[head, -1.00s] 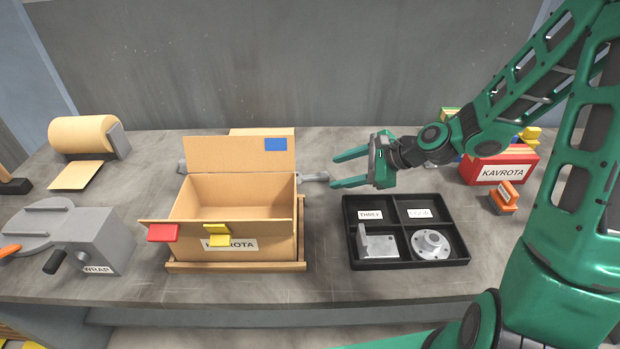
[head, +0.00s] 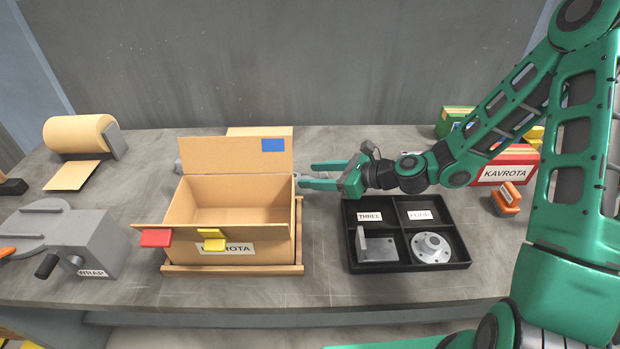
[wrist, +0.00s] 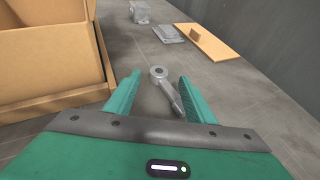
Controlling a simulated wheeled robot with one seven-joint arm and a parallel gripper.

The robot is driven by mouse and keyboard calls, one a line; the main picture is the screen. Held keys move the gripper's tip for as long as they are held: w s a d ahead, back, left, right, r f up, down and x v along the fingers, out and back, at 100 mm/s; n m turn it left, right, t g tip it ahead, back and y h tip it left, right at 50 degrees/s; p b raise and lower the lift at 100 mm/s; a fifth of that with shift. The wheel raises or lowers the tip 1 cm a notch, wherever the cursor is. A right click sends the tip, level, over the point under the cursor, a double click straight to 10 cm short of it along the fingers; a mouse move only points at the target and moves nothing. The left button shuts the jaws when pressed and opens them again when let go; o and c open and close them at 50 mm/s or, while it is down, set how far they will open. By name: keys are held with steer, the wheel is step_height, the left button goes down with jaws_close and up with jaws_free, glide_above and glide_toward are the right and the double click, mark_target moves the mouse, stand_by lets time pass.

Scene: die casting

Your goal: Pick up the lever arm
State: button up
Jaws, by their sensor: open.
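The lever arm (wrist: 171,96) is a grey rod with a ring at one end, lying on the table in the wrist view. My gripper (wrist: 159,76) is open, with one green finger on each side of the rod and a gap to both. The ring end points away from my palm. In the head view my gripper (head: 306,176) is just right of the cardboard box, and the lever arm is mostly hidden by the fingers and box.
The open cardboard box (head: 230,216) stands close left of my fingers. A black divided tray (head: 405,266) with grey metal parts lies in front and right. A red KAVROTA box (head: 508,172) and orange item (head: 506,198) are further right. The wrist view shows a tan board (wrist: 215,47).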

mark_target(298, 176)
steer(key=shift+x, duration=2.6)
steer(key=shift+d+f, duration=0.1)
steer(key=shift+f, duration=0.1)
jaws_close()
